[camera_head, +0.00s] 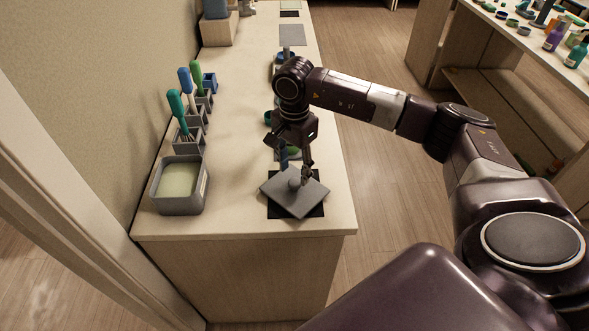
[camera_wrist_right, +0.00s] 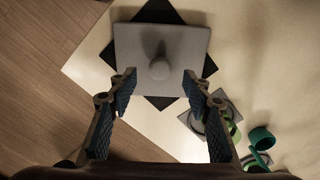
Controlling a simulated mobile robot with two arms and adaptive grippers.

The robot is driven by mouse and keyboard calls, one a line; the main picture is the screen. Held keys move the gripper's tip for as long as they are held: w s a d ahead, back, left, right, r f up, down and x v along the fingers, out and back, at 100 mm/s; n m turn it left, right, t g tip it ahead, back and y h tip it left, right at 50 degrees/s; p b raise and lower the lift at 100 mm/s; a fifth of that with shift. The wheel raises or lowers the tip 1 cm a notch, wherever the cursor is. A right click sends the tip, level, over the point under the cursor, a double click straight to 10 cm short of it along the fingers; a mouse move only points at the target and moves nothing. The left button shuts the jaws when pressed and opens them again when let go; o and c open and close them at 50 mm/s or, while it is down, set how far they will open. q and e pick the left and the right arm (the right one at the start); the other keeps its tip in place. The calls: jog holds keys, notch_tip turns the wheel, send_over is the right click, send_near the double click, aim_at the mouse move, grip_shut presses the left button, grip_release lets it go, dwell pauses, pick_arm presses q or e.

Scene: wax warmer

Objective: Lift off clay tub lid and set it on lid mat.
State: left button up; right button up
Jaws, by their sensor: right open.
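The clay tub (camera_head: 183,205) is a grey box at the left of the counter's near end. It is uncovered and its pale filling shows. The grey square lid (camera_head: 310,199) with a round knob lies flat on the black lid mat (camera_head: 276,211), turned relative to it, so dark mat corners stick out. The right wrist view also shows the lid (camera_wrist_right: 135,48) and the mat (camera_wrist_right: 160,103). My right gripper (camera_head: 295,171) is just above the lid, pointing down. Its fingers are open, apart from the knob (camera_wrist_right: 160,67) on both sides. My left gripper is out of view.
Grey holders with teal, blue and green-handled tools (camera_head: 176,103) stand along the wall behind the tub. Green ribbon-like items (camera_wrist_right: 261,138) lie near the mat. Counter between tub and mat is clear. A shelf with bottles (camera_head: 555,37) stands at the far right.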

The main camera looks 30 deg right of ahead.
jog(key=shift+r+p, duration=0.85)
jog(key=shift+r, duration=0.95)
jog(key=shift+r, duration=0.1)
notch_tip(320, 180, up, 12)
